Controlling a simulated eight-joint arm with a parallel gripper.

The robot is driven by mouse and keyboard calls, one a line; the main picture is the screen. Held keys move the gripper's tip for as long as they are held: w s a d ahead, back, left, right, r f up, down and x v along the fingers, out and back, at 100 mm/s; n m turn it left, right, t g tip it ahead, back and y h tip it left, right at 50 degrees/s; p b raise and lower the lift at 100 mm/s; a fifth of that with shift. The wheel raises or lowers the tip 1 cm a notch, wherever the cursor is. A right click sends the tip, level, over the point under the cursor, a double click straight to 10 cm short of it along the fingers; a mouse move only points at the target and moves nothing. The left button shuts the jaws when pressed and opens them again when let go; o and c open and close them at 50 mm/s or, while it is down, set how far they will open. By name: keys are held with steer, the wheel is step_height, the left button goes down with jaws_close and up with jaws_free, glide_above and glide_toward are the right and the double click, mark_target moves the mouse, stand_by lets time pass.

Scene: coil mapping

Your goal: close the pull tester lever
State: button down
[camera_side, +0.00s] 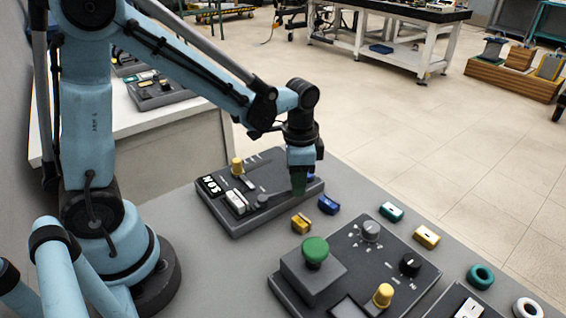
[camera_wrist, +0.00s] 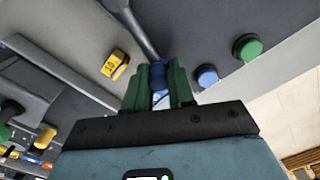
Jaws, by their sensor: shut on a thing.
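In the wrist view, the two green fingers of my gripper (camera_wrist: 160,88) are shut on a blue grip (camera_wrist: 160,72). A grey bar (camera_wrist: 138,30) runs up from this grip, and it looks like the pull tester lever. In the side view, my gripper (camera_side: 299,186) points down at the right end of a dark panel (camera_side: 240,222). The fingers and arm hide most of the lever there, so its angle is hard to tell.
A yellow block (camera_side: 301,223) and a blue block (camera_side: 328,205) lie just in front of the panel. A second panel with a green button (camera_side: 315,250) stands nearer. Green (camera_side: 391,211) and yellow (camera_side: 427,236) blocks and a teal ring (camera_side: 481,276) lie to the right.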

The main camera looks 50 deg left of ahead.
steer(key=shift+s+d+m, duration=0.1)
steer(key=shift+d+m, duration=0.1)
steer(key=shift+m, duration=0.2)
steer(key=c, duration=1)
jaws_free()
steer(key=shift+o, duration=0.2)
steer(key=shift+r, duration=0.1)
step_height(320, 180, up, 12)
steer(key=s+a+f+n+t, duration=0.2)
steer(key=s+n+t, duration=0.4)
steer(key=n+t, duration=0.1)
steer(key=shift+s+a+f, duration=0.15)
steer(key=shift+s+f, duration=0.1)
steer(key=shift+f, duration=0.15)
